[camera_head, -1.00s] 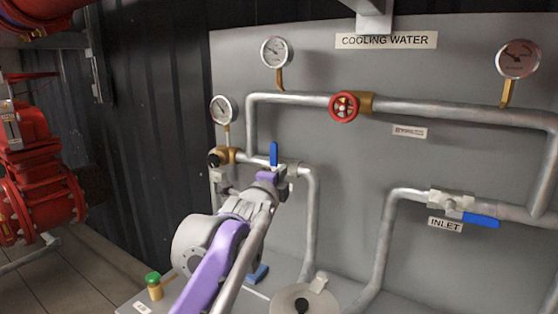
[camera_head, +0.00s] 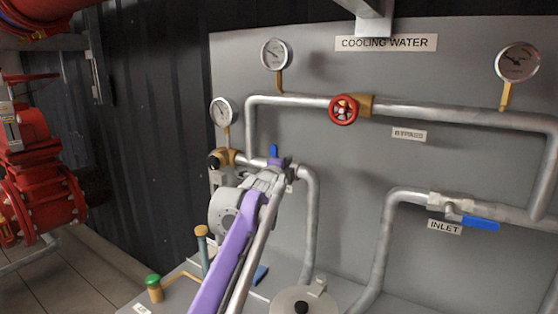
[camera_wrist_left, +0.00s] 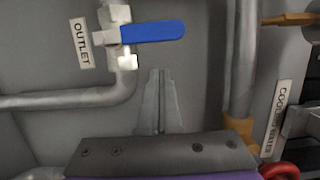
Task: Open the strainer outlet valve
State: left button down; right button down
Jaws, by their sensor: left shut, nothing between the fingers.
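The outlet valve's blue lever (camera_head: 273,151) sticks up behind my left gripper in the head view, its lower part hidden. In the left wrist view the whole blue lever (camera_wrist_left: 152,32) shows, pointing right from a grey valve body (camera_wrist_left: 117,30) beside an OUTLET label (camera_wrist_left: 82,45). My left gripper (camera_wrist_left: 160,73) is shut and empty, its fingertips beside the lever with a visible gap in that view. In the head view the left gripper (camera_head: 276,170) overlaps the valve area, so contact cannot be judged there. My right gripper is not in view.
The inlet valve's blue lever (camera_head: 481,223) lies nearly level on the right. A red bypass handwheel (camera_head: 343,109) and several gauges sit above. Pipes run along the grey panel (camera_head: 420,70). A grey lidded strainer pot (camera_head: 285,303) and green-capped fitting (camera_head: 154,285) stand below.

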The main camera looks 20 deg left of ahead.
pick_arm(q)
jog(key=shift+w+a, duration=0.15)
jog(key=shift+a, duration=1.15)
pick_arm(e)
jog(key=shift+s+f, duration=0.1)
pick_arm(q)
jog(key=shift+r, duration=0.1)
jog(key=shift+a+n, duration=0.2)
jog(key=shift+n, duration=0.2)
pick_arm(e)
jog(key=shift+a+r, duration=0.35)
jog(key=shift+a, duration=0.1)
pick_arm(q)
jog(key=shift+p, duration=0.35)
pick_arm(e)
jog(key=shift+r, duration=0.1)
